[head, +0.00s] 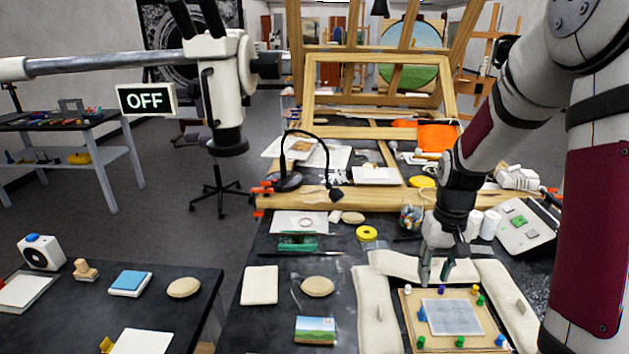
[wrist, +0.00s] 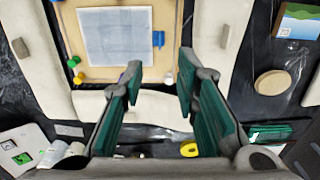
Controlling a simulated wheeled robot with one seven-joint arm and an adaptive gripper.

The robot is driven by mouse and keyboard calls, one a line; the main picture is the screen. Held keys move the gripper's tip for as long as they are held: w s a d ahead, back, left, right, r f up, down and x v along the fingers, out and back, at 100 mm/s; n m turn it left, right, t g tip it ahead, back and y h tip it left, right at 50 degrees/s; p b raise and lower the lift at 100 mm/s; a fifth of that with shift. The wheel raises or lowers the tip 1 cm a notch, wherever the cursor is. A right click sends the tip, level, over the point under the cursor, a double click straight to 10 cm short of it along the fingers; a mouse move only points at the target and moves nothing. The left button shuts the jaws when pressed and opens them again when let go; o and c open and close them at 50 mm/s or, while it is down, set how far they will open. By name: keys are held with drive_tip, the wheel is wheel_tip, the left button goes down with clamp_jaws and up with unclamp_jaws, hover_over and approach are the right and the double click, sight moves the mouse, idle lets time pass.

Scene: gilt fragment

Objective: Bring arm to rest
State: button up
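My arm reaches down from the upper right in the head view. My gripper (head: 435,272) hangs above the far edge of a wooden board (head: 412,317) that carries a pale translucent sheet and several coloured pegs. In the wrist view my gripper (wrist: 155,85) has its two green-padded fingers spread apart, with nothing between them. The sheet (wrist: 115,36) lies beyond the fingertips in that view, with a blue peg (wrist: 158,39) beside it.
Cream padded cushions (head: 376,310) surround the board on the dark table. A microscope-like instrument on a boom (head: 226,95) with an OFF sign (head: 146,98) stands left. A jar of coloured bits (head: 411,217) and white bottles (head: 489,225) stand near my gripper. A large easel frame (head: 380,131) rises behind.

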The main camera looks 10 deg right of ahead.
drive_tip(key=s+a+r+n+t, duration=0.1)
drive_tip(key=s+a+r, duration=0.2)
drive_tip(key=a+r, duration=0.3)
drive_tip(key=s+a+r+n+t, duration=0.1)
drive_tip(key=s+a+r, duration=0.25)
drive_tip(key=r, duration=0.45)
drive_tip(key=s+a+r+n+t, duration=0.1)
drive_tip(key=s+a+r+t, duration=0.2)
drive_tip(key=s+a+r, duration=0.2)
drive_tip(key=s+a, duration=0.3)
drive_tip(key=s, duration=0.3)
drive_tip(key=shift+a+r, duration=0.15)
drive_tip(key=shift+r, duration=0.05)
